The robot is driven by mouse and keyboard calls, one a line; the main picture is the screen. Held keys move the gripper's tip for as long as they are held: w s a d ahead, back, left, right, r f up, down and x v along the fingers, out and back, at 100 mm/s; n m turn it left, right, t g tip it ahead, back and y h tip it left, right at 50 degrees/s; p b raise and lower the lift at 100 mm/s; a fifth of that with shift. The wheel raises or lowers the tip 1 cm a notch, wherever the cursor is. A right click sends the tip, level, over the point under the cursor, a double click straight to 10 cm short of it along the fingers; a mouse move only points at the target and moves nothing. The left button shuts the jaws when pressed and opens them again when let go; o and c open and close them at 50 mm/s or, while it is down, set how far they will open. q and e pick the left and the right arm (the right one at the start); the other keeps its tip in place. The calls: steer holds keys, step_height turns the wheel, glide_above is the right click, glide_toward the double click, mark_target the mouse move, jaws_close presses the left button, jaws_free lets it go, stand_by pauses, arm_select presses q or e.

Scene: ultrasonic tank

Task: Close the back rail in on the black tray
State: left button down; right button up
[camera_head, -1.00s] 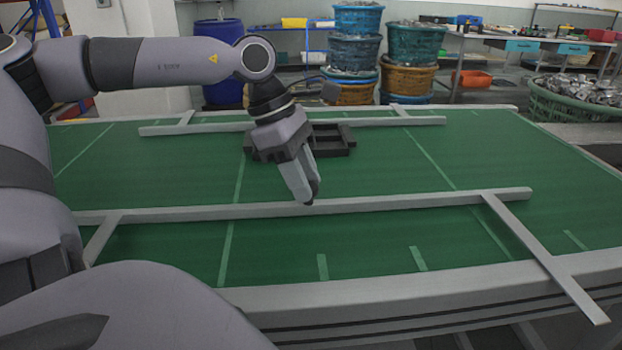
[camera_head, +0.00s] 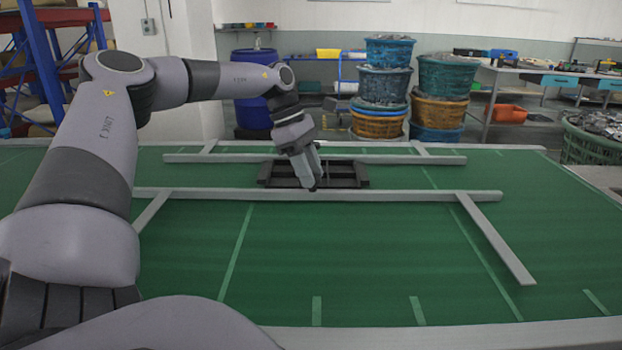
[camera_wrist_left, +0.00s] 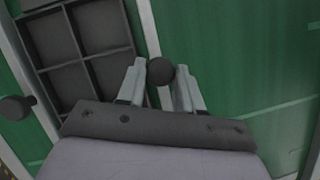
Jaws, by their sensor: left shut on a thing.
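The black tray (camera_head: 360,180), with several compartments, lies on the green table between two grey rails. The far rail (camera_head: 420,159) runs behind it. The near rail (camera_head: 420,196) runs along its near side, very close to it; I cannot tell if they touch. My left gripper (camera_head: 313,187) reaches down to the near rail from the far side. In the left wrist view its fingers are shut on a round black knob (camera_wrist_left: 160,71) on that rail, and the tray (camera_wrist_left: 78,40) lies to the left. The pictures do not settle which rail is called back.
Grey side bars (camera_head: 495,238) extend from the near rail towards me. The green table (camera_head: 370,265) is clear in front, with light green marking strips. Stacked baskets (camera_head: 385,85) and a blue drum (camera_head: 252,90) stand beyond the table.

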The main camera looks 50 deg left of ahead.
arm_select(q)
steer(key=shift+w+a+r, duration=0.1)
steer(key=shift+w+a, duration=0.5)
steer(key=shift+a, duration=0.15)
steer(key=c, duration=0.8)
jaws_free()
steer(key=shift+o, duration=0.2)
steer(key=v, duration=0.7)
